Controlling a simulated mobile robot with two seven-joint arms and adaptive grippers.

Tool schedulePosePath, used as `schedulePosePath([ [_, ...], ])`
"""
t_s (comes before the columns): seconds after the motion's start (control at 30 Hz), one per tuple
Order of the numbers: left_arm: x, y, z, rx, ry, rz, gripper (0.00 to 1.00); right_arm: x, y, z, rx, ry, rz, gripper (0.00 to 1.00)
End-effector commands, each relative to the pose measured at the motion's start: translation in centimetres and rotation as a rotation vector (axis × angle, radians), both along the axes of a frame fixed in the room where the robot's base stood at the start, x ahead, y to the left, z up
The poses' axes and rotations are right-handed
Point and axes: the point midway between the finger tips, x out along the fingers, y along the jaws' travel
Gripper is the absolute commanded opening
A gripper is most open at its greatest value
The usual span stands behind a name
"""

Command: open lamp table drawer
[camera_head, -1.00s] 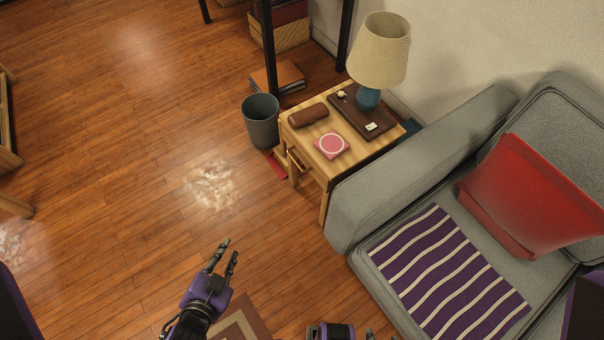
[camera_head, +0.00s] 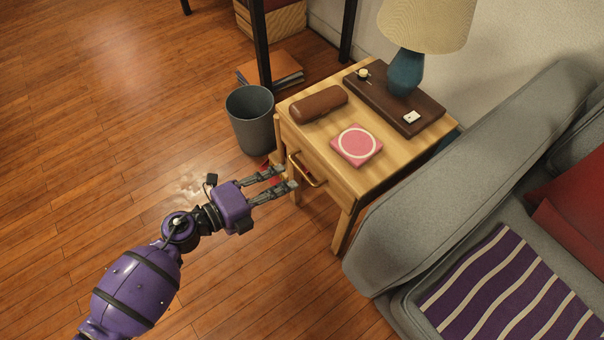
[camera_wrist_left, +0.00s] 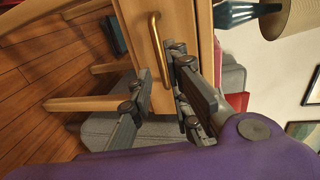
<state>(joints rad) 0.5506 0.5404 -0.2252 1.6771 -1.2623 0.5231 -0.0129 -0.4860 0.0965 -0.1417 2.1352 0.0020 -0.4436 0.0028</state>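The lamp table (camera_head: 380,178) is light wood, with its drawer (camera_head: 322,172) shut in the front face. A brass bar handle (camera_head: 305,170) is on the drawer front; it also shows in the left wrist view (camera_wrist_left: 157,48). My left gripper (camera_head: 285,179) is open and empty, with its fingertips just short of the handle in the head view. In the left wrist view, its two fingers (camera_wrist_left: 159,64) stand apart, with the handle's lower part seen between the tips. Whether they touch it I cannot tell. My right gripper is out of view.
On the tabletop are a lamp (camera_head: 405,72), a dark tray (camera_head: 385,103), a brown case (camera_head: 318,104) and a pink coaster (camera_head: 357,146). A grey bin (camera_head: 251,122) stands left of the table. A grey sofa (camera_head: 440,190) is close on the right. Floor in front is clear.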

Motion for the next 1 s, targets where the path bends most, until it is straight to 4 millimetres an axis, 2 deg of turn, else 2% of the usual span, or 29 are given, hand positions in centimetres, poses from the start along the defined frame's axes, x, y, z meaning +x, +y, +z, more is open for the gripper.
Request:
schedulePosePath([
  [0.2, 2.1, -2.9, -0.7, -0.003, 0.0, 0.001, 0.17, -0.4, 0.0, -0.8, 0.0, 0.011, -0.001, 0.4],
  [0.4, 3.5, -4.9, -1.2, -0.004, 0.001, 0.003, 0.17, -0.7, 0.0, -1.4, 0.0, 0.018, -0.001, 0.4],
  [0.77, 3.9, -5.5, -1.3, -0.004, 0.002, 0.003, 0.17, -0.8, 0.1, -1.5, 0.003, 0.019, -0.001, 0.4],
  [0.9, 3.9, -5.5, -1.3, -0.004, 0.002, 0.003, 0.01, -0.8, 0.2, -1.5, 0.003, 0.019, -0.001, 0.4],
  [1.0, 3.9, -5.4, -1.3, -0.004, 0.002, 0.003, 0.0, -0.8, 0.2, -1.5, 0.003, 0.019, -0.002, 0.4],
])
